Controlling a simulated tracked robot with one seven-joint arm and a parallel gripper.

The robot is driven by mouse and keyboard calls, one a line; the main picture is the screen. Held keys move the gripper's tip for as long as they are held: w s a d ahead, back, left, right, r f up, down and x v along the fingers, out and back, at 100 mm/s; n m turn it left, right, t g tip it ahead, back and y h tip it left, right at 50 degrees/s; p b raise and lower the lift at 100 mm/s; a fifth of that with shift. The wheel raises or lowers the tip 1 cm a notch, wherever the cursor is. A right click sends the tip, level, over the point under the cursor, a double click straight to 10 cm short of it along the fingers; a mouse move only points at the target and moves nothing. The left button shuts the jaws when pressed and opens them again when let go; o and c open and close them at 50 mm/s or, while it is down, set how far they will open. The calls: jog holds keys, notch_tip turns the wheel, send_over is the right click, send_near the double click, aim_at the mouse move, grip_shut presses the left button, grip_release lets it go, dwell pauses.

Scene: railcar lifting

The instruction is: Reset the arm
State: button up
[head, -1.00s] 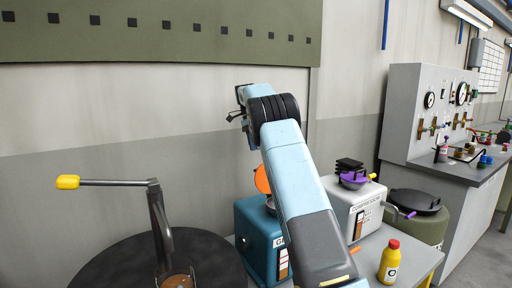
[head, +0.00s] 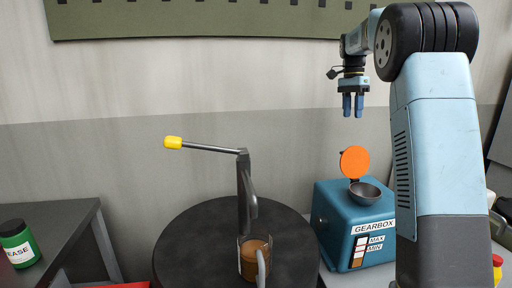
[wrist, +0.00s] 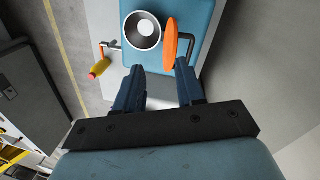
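My arm rises at the right of the head view and bends over to the left. My gripper (head: 353,105) hangs from it, pointing down, above the blue gearbox (head: 335,222). Its two blue fingers are apart with nothing between them; the wrist view shows the same open gap (wrist: 160,88). The gearbox has a round metal filler cup (head: 366,193) and an orange lid (head: 354,162) standing upright beside it. In the wrist view, the cup (wrist: 143,31) and the lid (wrist: 170,43) lie just beyond the fingertips, with the gripper apart from them.
A round black table (head: 190,245) carries an upright lever with a yellow handle (head: 173,142). A green grease can (head: 17,243) stands on a grey bench at the far left.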

jog(key=s+a+r+n+t, duration=0.1)
jog(key=s+a+n+t, duration=0.15)
jog(key=s, duration=0.85)
jog(key=s+a+r+n+t, duration=0.2)
jog(key=s+a+n, duration=0.15)
jog(key=s, duration=0.85)
jog(key=s+a+f+n+t, duration=0.1)
jog(key=s+f+n, duration=0.2)
jog(key=s, duration=0.6)
jog(key=s+a+f+n+t, duration=0.1)
jog(key=s+a+f+n, duration=0.1)
jog(key=s+f, duration=0.6)
jog(key=shift+s+n+t, duration=0.35)
jog(key=shift+s+n, duration=0.25)
